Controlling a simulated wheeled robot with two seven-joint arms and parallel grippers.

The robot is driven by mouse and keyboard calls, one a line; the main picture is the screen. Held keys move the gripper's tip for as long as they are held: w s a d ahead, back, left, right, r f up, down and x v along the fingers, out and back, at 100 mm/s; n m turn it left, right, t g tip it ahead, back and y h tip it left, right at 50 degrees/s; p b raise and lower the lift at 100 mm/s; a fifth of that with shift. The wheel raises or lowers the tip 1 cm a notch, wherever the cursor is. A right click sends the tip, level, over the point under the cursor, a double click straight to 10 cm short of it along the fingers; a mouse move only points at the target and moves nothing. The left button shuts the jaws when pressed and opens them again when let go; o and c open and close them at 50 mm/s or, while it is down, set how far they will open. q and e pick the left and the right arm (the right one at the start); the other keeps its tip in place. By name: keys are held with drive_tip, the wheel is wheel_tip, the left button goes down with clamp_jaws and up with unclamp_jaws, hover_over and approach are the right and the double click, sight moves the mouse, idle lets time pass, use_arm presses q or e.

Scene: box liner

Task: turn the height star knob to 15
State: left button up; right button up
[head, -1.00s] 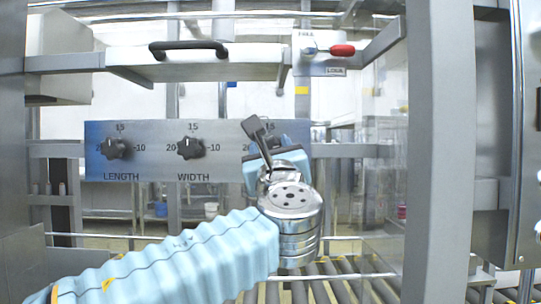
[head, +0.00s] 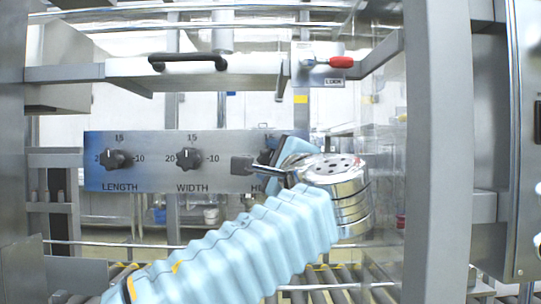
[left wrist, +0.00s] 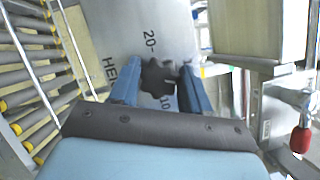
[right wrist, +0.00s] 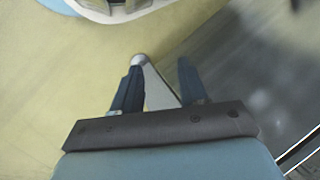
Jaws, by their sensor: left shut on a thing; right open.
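The black height star knob (left wrist: 157,78) shows in the left wrist view, on the grey panel between numerals 20 and 10. My left gripper (left wrist: 160,86) is shut on it, one blue finger on each side. In the head view my left gripper (head: 280,155) covers the knob and much of the HEIGHT label at the right end of the control panel (head: 140,178). In the right wrist view my right gripper (right wrist: 158,88) is open and empty above the floor.
The length knob (head: 115,159) and width knob (head: 188,158) are left of the height knob on the same panel. A red-handled lever (head: 341,62) and a black bar handle (head: 188,62) are above. Rollers (head: 370,290) run below. A grey post (head: 437,150) stands right.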

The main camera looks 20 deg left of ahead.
use_arm(q)
drive_tip(key=shift+n+g+h+p, duration=0.3)
drive_tip(key=shift+n+g+p, duration=0.55)
drive_tip(key=shift+n, duration=1.25)
drive_tip(key=o, duration=1.1)
drive_tip(key=shift+c, duration=0.2)
drive_tip(key=b+v, duration=0.1)
drive_tip(key=v, duration=1.2)
drive_tip(key=shift+s+d, duration=0.15)
drive_tip(key=shift+s, duration=0.2)
